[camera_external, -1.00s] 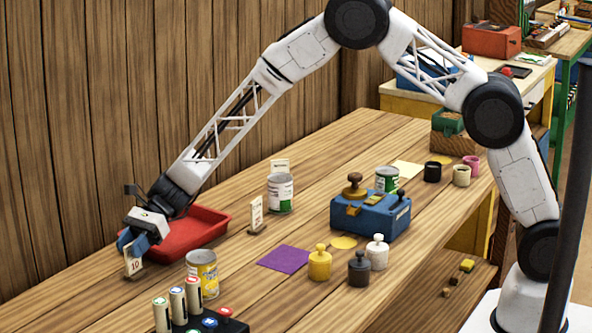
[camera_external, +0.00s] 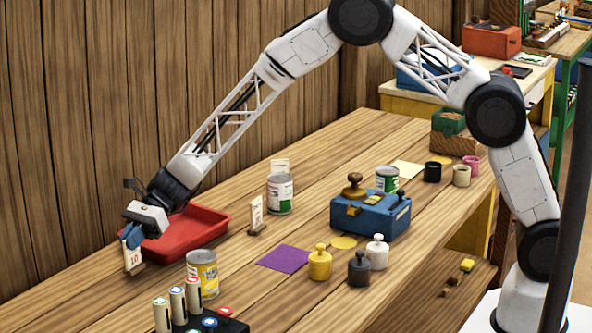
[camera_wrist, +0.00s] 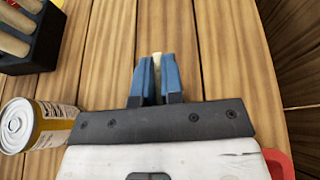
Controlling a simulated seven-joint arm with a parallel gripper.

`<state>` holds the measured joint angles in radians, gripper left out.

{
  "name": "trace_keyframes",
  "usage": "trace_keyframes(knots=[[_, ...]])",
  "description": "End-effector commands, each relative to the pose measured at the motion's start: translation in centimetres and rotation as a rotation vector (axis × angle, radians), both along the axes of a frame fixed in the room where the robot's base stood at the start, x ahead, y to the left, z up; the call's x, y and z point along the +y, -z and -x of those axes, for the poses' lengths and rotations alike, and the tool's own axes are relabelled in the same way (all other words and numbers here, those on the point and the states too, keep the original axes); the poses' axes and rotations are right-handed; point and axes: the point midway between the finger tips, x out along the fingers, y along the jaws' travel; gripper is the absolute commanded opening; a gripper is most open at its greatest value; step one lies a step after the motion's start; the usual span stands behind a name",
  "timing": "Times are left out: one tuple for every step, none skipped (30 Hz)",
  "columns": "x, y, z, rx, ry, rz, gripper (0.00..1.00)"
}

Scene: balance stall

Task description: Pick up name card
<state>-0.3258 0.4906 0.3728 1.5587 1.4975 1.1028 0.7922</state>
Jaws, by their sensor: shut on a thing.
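A white name card marked 10 (camera_external: 132,258) stands near the left end of the wooden table, in front of the red tray. My gripper (camera_external: 131,236) is at its upper part, with the blue fingers closed around the card. In the wrist view my gripper (camera_wrist: 155,75) has its blue fingers on both sides of a narrow pale edge, the card (camera_wrist: 156,56). I cannot tell whether the card's base touches the table. A second name card (camera_external: 257,212) stands upright right of the tray, and another (camera_external: 280,167) stands behind a can.
The red tray (camera_external: 222,212) lies just behind my gripper. A yellow can (camera_external: 202,272) stands close on the right. A dark rack with pale tubes (camera_external: 208,323) is at the front. A purple square (camera_external: 284,258) and a blue balance box (camera_external: 384,222) are further right.

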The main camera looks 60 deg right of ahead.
Motion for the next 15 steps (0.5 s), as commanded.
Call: trace_keyframes(knots=[[0.0,-0.8,0.0,-0.003,0.0,-0.001,0.0],[0.0,-1.1,0.0,-0.003,0.0,-0.001,0.0],[0.0,-1.7,0.0,-0.003,0.0,-0.001,0.0],[0.0,-2.1,0.0,-0.003,0.0,-0.001,0.0],[0.0,-2.5,0.0,-0.003,-0.001,0.0,0.0],[0.0,-3.2,0.0,-0.003,-0.001,0.0,0.0],[0.0,-3.7,0.0,-0.004,-0.002,0.0,0.0],[0.0,-4.1,0.0,-0.005,-0.002,0.0,0.0],[0.0,-4.8,0.0,-0.004,-0.001,-0.001,0.0],[0.0,-5.2,0.0,-0.003,0.0,-0.001,0.0],[0.0,-5.6,0.0,-0.003,0.0,-0.001,0.0],[0.0,-6.1,0.0,-0.003,0.0,-0.001,0.0],[0.0,-6.5,0.0,-0.003,0.0,-0.001,0.0],[0.0,-6.9,0.0,-0.003,0.0,-0.001,0.0],[0.0,-7.3,0.0,-0.002,0.0,-0.001,0.0]])
